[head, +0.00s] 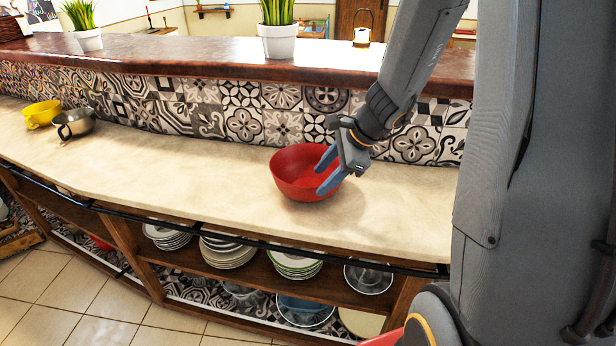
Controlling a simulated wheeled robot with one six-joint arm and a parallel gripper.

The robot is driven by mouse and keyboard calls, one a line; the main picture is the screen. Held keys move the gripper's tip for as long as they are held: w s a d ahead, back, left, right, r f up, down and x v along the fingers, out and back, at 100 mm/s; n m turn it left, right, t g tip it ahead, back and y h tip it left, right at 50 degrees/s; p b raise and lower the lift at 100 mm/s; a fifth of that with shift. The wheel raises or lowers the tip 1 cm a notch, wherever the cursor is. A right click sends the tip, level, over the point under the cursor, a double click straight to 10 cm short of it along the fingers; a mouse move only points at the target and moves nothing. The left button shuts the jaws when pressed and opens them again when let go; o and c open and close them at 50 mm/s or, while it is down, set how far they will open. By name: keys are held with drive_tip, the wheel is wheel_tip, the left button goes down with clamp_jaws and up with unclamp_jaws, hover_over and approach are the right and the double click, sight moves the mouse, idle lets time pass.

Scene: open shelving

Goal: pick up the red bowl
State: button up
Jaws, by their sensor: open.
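The red bowl (290,182) stands upright on the cream counter (190,180), near the middle of the head view. It looks empty. My gripper (323,176) is open at the bowl's right side, with its two blue-grey fingers pointing left and down. The fingers overlap the bowl's right rim in the picture, one higher and one lower. Whether they touch the bowl or straddle its wall I cannot tell. Part of the bowl's right side is hidden behind the fingers.
A tiled wall (240,112) and raised ledge (180,58) with potted plants (279,40) run behind. Shelves below hold plates (228,252).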

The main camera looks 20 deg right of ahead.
sight(317, 184)
drive_tip(key=shift+x, duration=2.7)
drive_tip(key=shift+s, duration=0.1)
drive_tip(key=shift+c, duration=0.3)
clamp_jaws()
